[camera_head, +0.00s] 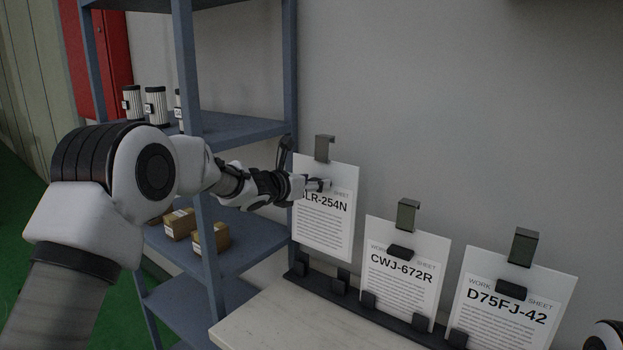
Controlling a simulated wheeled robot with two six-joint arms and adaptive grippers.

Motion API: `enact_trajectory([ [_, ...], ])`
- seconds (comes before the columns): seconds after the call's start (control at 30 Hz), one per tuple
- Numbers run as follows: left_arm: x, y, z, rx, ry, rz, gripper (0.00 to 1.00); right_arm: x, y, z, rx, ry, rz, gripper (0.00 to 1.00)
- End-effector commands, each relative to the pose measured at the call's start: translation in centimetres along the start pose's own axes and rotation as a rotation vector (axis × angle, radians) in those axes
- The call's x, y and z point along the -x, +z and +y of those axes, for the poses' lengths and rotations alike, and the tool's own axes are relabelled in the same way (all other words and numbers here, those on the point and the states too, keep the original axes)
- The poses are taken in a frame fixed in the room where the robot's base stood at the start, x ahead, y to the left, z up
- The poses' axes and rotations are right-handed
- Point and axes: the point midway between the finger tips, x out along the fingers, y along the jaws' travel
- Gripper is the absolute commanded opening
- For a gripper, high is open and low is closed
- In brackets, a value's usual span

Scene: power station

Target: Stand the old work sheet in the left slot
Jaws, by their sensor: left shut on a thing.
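My left gripper (318,186) is shut on a white work sheet (323,230) near its upper part, covering the start of its code; "LR-254N" can be read. This sheet is upright, with a grey hook-shaped clip (325,147) at its top. Its lower edge is just above or at the left end of the dark slotted rack (318,281); I cannot tell whether it touches. Work sheet CWJ-672R (402,290) stands in the middle of the rack, and work sheet D75FJ-42 (506,325) stands at the right.
The rack stands on a pale tabletop (275,325) against a grey wall (430,120). A blue-grey metal shelf (235,130) stands left of it, holding filter-like cylinders (155,105) and small cardboard boxes (180,224). A red cabinet (105,60) stands behind the shelf.

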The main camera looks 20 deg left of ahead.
Motion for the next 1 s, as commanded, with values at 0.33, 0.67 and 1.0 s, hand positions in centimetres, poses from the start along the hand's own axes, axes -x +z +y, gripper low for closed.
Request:
enact_trajectory([
  [0.33, -0.8, -3.5, 0.0, 0.002, 0.0, -0.001, 0.0, -2.5, 0.0, 0.0, 0.0, 0.0, 0.0, 0.4],
  [0.67, -1.5, -6.6, 0.0, 0.002, 0.0, -0.001, 0.0, -4.4, 0.0, 0.0, 0.0, 0.0, 0.0, 0.4],
  [1.0, -2.2, -9.3, -0.1, 0.001, 0.0, -0.002, 0.0, -7.6, 0.0, 0.1, 0.0, 0.0, 0.0, 0.4],
])
